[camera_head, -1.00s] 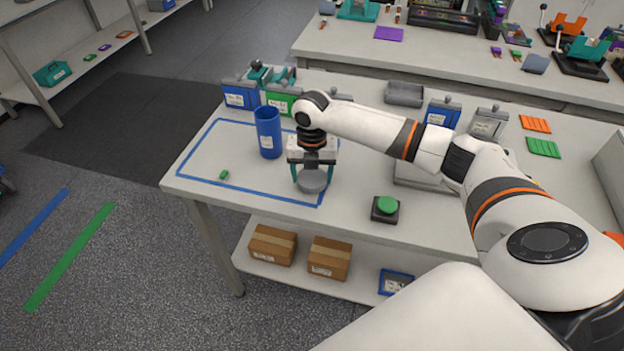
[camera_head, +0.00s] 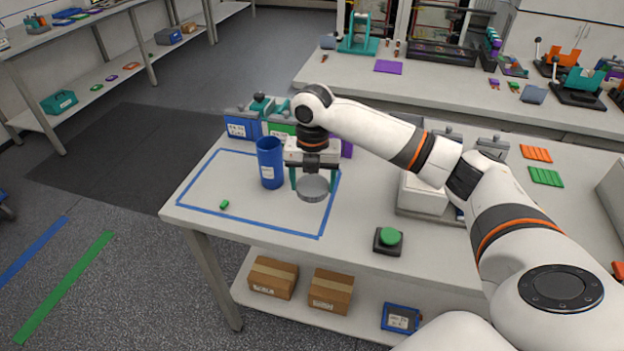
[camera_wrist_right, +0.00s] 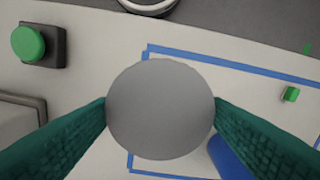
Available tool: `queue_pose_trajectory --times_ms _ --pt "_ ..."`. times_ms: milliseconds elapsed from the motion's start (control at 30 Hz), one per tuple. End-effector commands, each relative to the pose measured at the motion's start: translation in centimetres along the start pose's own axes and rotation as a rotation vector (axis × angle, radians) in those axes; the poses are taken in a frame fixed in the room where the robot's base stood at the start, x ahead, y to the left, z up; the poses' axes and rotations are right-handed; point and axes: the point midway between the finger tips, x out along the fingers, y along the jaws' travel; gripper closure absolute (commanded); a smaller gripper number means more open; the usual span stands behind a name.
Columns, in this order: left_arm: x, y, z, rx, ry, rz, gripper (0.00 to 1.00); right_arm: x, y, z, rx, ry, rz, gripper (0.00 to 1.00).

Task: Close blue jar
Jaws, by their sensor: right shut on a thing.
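The blue jar (camera_head: 270,163) stands upright on the table inside the blue tape outline. Its top looks open in the head view. My right gripper (camera_head: 312,183) is shut on a round grey lid (camera_head: 313,188), held above the table to the right of the jar. In the right wrist view the lid (camera_wrist_right: 160,110) sits between the two teal fingers and hides what is below it. Part of the blue jar (camera_wrist_right: 232,158) shows there at the lower right of the lid. My left gripper is not in view.
A small green piece (camera_head: 224,204) lies within the tape outline, left of the jar. A green button on a dark base (camera_head: 389,238) stands to the right. Labelled bins (camera_head: 240,127) line the table's back edge. The table front is mostly clear.

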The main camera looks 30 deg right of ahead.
Motion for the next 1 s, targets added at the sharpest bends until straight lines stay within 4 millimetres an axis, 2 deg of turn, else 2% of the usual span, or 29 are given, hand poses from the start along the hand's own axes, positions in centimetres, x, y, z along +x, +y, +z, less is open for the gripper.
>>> queue_pose_trajectory --times_ms 167,600,1000 --pt "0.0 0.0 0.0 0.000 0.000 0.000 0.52 0.0 -0.6 1.8 0.217 0.004 0.001 0.51" --pt "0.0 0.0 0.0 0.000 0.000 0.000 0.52 -0.2 -2.0 9.1 1.129 0.011 -0.005 0.51" --pt "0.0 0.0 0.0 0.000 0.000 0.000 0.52 -0.4 -1.6 16.1 1.963 0.004 -0.006 0.51"
